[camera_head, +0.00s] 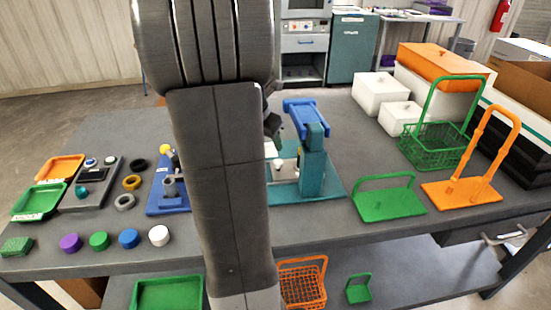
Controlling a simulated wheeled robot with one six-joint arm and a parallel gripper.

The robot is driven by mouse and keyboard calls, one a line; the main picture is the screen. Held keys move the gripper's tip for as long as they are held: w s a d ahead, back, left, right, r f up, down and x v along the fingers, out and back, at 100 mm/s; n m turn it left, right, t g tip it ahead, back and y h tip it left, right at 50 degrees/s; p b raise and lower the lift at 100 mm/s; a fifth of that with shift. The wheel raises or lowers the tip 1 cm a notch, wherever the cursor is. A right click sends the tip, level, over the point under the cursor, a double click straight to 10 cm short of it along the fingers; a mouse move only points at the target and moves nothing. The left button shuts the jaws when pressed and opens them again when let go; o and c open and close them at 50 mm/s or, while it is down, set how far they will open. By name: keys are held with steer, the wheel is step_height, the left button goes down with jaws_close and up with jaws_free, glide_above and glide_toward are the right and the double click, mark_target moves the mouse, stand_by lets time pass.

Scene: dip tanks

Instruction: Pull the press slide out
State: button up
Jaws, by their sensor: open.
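The press (312,165) stands near the middle of the table, with a teal upright, a blue top part (306,113) and a flat teal base plate (325,188). A pale part (272,149) shows low beside its upright, partly behind my arm; I cannot tell whether this is the slide. My arm fills the centre of the view and covers the press's left side. My gripper (272,123) shows only as a dark part past the arm's right edge, just left of the blue top. Its jaws are open, and contact with the press cannot be told.
Left of my arm are a blue fixture (168,192), several rings and coloured caps, and green and orange trays. Right of the press are a green handled plate (390,204), an orange handled plate (462,191), a green basket (433,151) and white boxes.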

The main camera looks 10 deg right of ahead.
mark_target(277, 162)
steer(key=x, duration=1)
steer(key=shift+f+b, duration=0.1)
steer(key=shift+b, duration=0.25)
jaws_close()
